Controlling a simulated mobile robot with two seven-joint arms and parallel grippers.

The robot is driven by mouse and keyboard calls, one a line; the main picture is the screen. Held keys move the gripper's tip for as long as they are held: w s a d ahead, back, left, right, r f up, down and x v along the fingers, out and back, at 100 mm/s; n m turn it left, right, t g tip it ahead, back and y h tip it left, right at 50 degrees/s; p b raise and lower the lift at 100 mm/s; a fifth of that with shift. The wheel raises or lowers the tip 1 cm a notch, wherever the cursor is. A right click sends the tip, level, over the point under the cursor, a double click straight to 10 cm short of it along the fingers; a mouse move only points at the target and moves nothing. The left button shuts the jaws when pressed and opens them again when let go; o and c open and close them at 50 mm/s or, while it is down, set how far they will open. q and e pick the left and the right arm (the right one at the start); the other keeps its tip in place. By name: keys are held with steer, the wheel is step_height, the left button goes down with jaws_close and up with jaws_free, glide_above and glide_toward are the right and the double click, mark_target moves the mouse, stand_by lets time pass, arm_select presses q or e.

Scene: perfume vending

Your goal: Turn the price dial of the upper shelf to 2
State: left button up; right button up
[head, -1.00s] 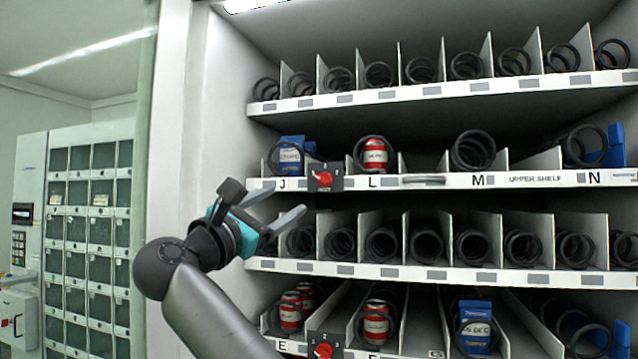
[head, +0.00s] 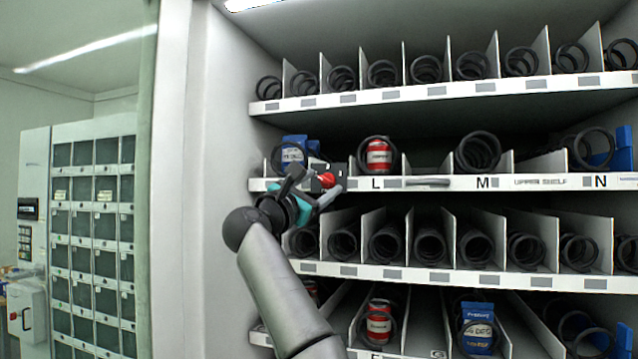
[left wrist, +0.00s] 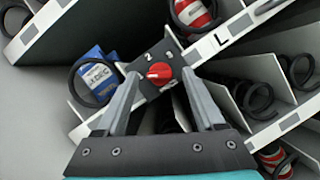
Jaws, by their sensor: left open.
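The red price dial (head: 326,180) sits on a dark plate on the front rail of the upper shelf (head: 455,183), left of the letter L. In the left wrist view the dial (left wrist: 159,73) is plainly seen. A digit 2 shows on its plate, up and left of the red knob; the other marks are partly hidden. My left gripper (head: 317,182) is open and empty in front of the dial. In the left wrist view its fingertips (left wrist: 161,74) lie on either side of the knob. I cannot tell whether they touch it. My right gripper is not in view.
A blue pack (head: 291,153) stands in a coil behind the rail, beside the dial. A red can (head: 379,156) stands in the coil above L. Shelf rails run above and below. The cabinet's white side wall (head: 215,250) is close on the left.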

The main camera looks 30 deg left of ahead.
arm_select(q)
jaws_close()
stand_by(0.7)
